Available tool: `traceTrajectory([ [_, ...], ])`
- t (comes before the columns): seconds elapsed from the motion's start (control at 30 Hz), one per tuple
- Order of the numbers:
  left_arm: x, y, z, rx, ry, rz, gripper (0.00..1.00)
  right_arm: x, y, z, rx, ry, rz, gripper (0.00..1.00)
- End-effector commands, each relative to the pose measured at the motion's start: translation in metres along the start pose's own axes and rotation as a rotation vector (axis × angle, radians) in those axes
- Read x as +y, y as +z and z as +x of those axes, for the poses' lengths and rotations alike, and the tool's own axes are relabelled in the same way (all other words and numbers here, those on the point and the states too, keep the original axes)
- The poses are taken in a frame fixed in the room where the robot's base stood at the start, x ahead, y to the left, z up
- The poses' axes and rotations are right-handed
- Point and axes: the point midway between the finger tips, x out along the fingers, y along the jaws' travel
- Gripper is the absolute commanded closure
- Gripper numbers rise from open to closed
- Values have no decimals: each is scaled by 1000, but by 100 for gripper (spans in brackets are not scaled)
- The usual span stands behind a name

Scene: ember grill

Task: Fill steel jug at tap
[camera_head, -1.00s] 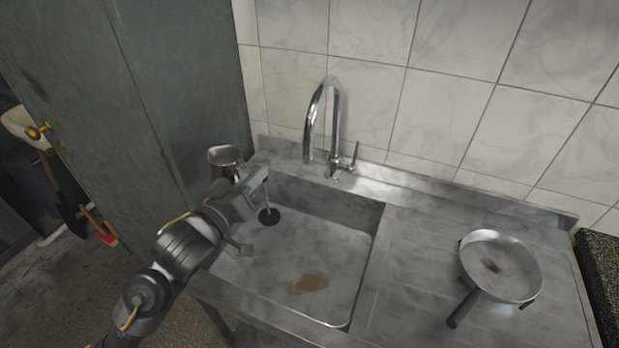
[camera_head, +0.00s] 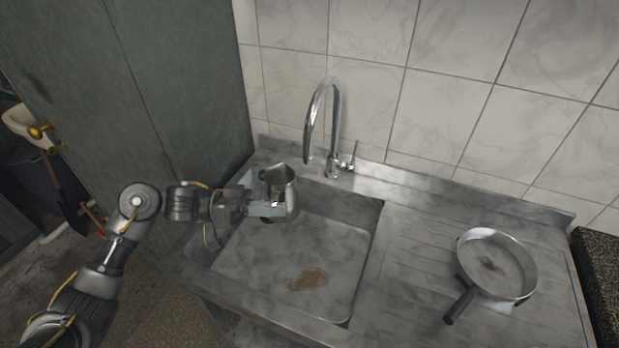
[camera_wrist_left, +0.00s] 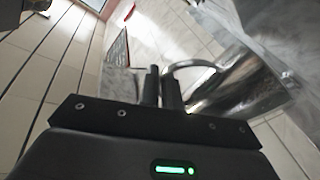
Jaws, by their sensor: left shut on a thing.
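The steel jug (camera_head: 287,190) is over the left part of the sink, a little below and left of the tap's spout. My left gripper (camera_head: 268,209) is shut on it from the left. In the left wrist view the fingers (camera_wrist_left: 162,90) are together at the jug's curved handle, and the shiny jug (camera_wrist_left: 235,80) is to their right. The chrome tap (camera_head: 327,125) has a tall curved spout and a lever at its base. No water stream shows. The jug's inside is too dark to read. My right gripper is not in view.
The steel sink basin (camera_head: 340,245) has a brown stain on its floor. A frying pan (camera_head: 498,262) stands on the drainboard (camera_head: 405,270) at the right. A tall green cabinet (camera_head: 185,80) rises at the left, and a tiled wall (camera_head: 440,100) stands behind the tap.

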Motion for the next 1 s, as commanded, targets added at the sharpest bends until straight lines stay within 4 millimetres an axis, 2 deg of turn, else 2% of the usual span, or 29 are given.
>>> traceTrajectory([
  [0.17, -4, 7, 0, 1, 0, -1, 100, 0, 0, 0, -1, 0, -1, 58],
  [0.53, -26, 46, 0, 2, -1, -1, 100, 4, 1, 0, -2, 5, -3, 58],
  [0.9, -30, 52, 0, 2, -1, 3, 100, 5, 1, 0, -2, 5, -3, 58],
  [1.0, -30, 52, 0, 1, -2, 1, 100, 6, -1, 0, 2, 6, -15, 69],
])
